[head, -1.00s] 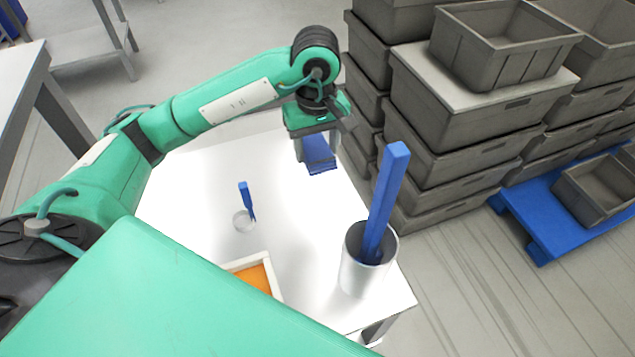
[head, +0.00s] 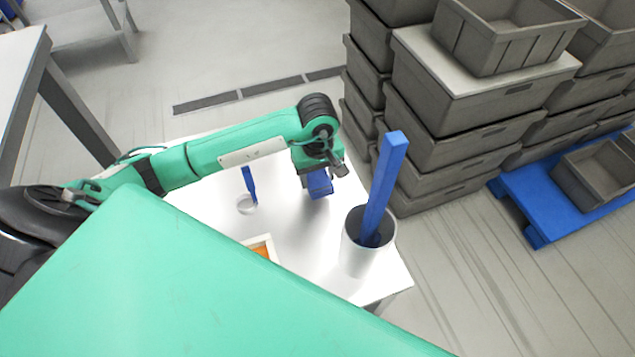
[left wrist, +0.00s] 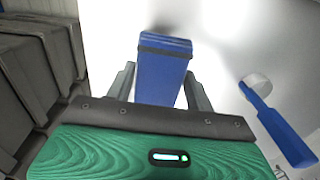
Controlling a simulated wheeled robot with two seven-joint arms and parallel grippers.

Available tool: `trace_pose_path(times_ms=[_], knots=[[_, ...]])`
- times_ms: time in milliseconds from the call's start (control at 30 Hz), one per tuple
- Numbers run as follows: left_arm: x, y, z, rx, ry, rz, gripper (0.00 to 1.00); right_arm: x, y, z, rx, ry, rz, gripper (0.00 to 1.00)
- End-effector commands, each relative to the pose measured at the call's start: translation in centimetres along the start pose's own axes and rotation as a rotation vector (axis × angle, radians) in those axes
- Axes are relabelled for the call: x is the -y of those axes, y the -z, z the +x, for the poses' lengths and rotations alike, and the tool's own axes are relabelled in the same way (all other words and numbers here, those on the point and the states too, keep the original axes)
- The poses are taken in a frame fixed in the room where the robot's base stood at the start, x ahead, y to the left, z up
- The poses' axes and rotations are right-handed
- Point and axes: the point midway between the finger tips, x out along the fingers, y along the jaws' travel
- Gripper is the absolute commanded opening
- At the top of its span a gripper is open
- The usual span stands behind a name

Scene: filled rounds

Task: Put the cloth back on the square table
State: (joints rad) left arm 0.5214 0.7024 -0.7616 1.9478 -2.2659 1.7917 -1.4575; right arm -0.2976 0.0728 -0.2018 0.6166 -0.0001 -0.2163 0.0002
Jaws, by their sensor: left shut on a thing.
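The white square table (head: 300,265) stands in front of me. My left gripper (head: 316,178) is shut on a blue, flat-sided piece with a dark band, which I take to be the folded cloth (head: 320,187). The cloth also shows between the two fingers in the left wrist view (left wrist: 163,72). The gripper points down over the table's far right part. I cannot tell whether the cloth touches the tabletop. My right gripper is not in view.
A grey cylinder (head: 355,257) with a tall blue bar (head: 384,185) stands at the table's right. A small round dish (head: 246,205) with a blue handled tool (head: 249,184) is left of the gripper. A tray with orange contents (head: 262,252) is partly hidden. Stacked grey crates (head: 450,135) rise behind right.

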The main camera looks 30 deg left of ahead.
Motion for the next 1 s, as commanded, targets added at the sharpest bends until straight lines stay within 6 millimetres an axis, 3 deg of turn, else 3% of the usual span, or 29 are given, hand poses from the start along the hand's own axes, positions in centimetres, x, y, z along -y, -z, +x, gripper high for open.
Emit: trace_pose_path(times_ms=[333, 733, 767, 833, 1000], knots=[[0.0, -0.1, 4.1, 0.001, 0.001, 0.0, 0.33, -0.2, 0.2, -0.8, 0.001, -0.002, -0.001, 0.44], [0.0, 0.0, 4.8, -0.002, 0.0, 0.001, 0.33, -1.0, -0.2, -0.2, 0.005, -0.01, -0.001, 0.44], [0.0, 0.0, 4.6, -0.001, 0.0, 0.001, 0.6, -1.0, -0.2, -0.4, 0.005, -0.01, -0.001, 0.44], [0.0, 0.0, 4.6, -0.001, 0.0, 0.001, 0.73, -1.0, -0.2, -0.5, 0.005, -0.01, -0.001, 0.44], [0.0, 0.0, 4.6, -0.001, 0.0, 0.0, 0.76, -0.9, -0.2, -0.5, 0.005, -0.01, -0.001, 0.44]])
